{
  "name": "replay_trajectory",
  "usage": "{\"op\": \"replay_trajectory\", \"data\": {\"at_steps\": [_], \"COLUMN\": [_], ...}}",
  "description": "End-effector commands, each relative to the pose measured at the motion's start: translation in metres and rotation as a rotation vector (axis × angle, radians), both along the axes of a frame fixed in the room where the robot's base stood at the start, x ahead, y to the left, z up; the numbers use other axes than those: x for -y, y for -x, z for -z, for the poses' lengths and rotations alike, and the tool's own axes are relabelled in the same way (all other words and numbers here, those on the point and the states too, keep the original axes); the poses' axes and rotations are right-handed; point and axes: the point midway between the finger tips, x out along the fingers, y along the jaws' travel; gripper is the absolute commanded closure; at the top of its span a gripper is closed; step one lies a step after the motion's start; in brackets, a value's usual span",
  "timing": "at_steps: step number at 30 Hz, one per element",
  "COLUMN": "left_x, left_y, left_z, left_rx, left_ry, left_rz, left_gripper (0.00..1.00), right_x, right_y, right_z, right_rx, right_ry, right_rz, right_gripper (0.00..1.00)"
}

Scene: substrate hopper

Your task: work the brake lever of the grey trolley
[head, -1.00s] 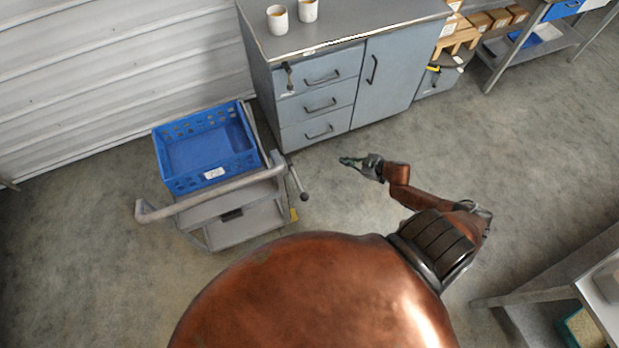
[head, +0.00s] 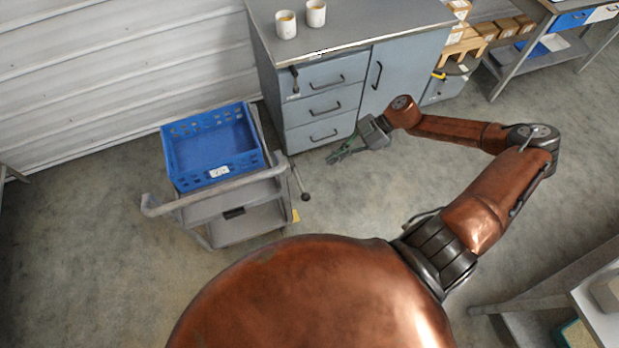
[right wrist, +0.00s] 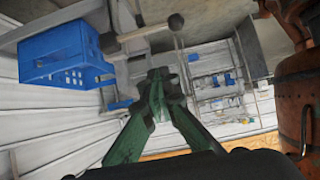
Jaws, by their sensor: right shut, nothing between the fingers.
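The grey trolley (head: 240,222) stands left of centre in the head view, with a blue crate (head: 215,178) on top. My left gripper is not in view.
A grey-blue drawer cabinet (head: 322,98) with two white cups (head: 286,24) on top stands just behind the right gripper. A white ribbed wall (head: 110,60) is behind the trolley. A grey table (head: 540,287) is at lower right.

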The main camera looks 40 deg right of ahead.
Motion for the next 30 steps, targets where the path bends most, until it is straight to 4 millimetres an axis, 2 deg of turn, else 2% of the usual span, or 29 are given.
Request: {"op": "replay_trajectory", "data": {"at_steps": [8, 13, 25, 30], "left_x": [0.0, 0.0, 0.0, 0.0], "left_y": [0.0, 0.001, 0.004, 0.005], "left_z": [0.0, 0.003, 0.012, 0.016], "left_rx": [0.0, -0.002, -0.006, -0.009], "left_ry": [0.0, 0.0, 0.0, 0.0], "left_rz": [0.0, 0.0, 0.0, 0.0], "left_gripper": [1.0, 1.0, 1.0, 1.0], "right_x": [-0.001, -0.017, -0.082, -0.087], "right_y": [-0.001, -0.005, -0.023, -0.024], "right_z": [0.002, 0.012, 0.056, 0.082], "right_rx": [0.002, 0.004, 0.005, 0.002], "right_ry": [0.0, -0.004, -0.004, -0.002], "right_rz": [0.003, 0.0, 0.0, 0.002], "right_gripper": [1.0, 1.0, 1.0, 1.0]}}
